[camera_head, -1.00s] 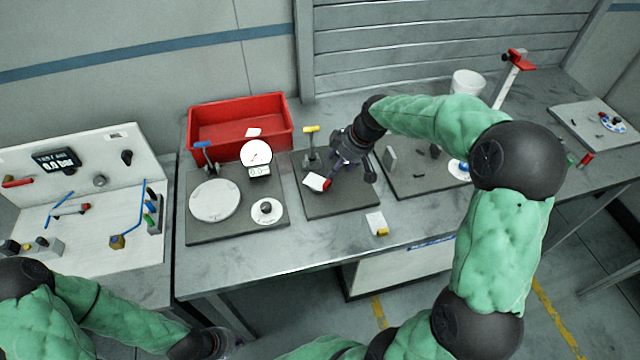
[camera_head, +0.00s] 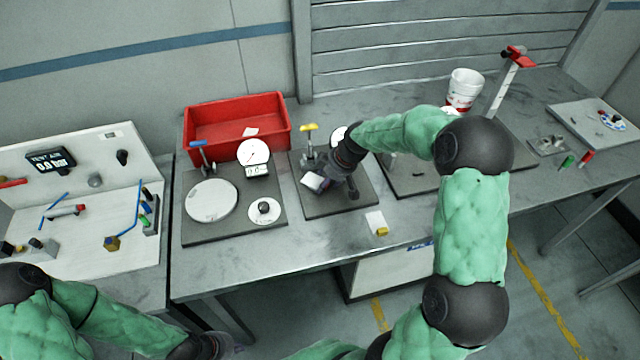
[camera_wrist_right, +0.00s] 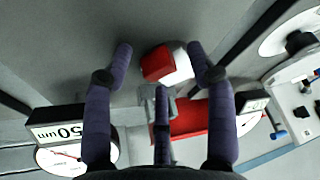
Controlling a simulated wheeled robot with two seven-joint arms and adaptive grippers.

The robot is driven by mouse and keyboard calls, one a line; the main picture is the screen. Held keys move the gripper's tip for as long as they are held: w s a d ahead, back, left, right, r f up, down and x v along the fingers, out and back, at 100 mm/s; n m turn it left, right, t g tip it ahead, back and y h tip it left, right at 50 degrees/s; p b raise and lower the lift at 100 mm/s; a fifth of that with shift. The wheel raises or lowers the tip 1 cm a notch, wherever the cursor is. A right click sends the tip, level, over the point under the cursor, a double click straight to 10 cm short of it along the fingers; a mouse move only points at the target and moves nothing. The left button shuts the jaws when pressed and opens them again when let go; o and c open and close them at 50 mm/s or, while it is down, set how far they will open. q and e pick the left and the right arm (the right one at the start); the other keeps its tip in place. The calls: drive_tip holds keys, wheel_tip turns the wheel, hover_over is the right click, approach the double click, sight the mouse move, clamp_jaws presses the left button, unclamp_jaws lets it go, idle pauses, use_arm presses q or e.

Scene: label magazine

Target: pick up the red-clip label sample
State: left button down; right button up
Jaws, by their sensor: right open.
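The red-clip label sample (camera_head: 313,181) lies on the middle dark plate, its white part showing in the head view and its clip hidden behind my right gripper. In the right wrist view its red clip (camera_wrist_right: 157,64) and white part show between the fingertips. My right gripper (camera_head: 332,185) is open around the sample, its spread fingers also showing in the wrist view (camera_wrist_right: 160,58). I cannot tell whether any finger touches the sample. My left gripper (camera_head: 215,346) is at the bottom edge, away from the bench; its jaws are too dark and small to read.
A yellow-clip sample (camera_head: 376,222) lies on the bench front. A yellow-handled clamp (camera_head: 309,140) stands just behind the red-clip sample. A red bin (camera_head: 237,148) is behind the left plate with a dial gauge (camera_head: 254,152). A white cup (camera_head: 463,88) stands at the back.

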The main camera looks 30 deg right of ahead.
drive_tip(key=c, duration=1)
drive_tip(key=shift+c, duration=0.4)
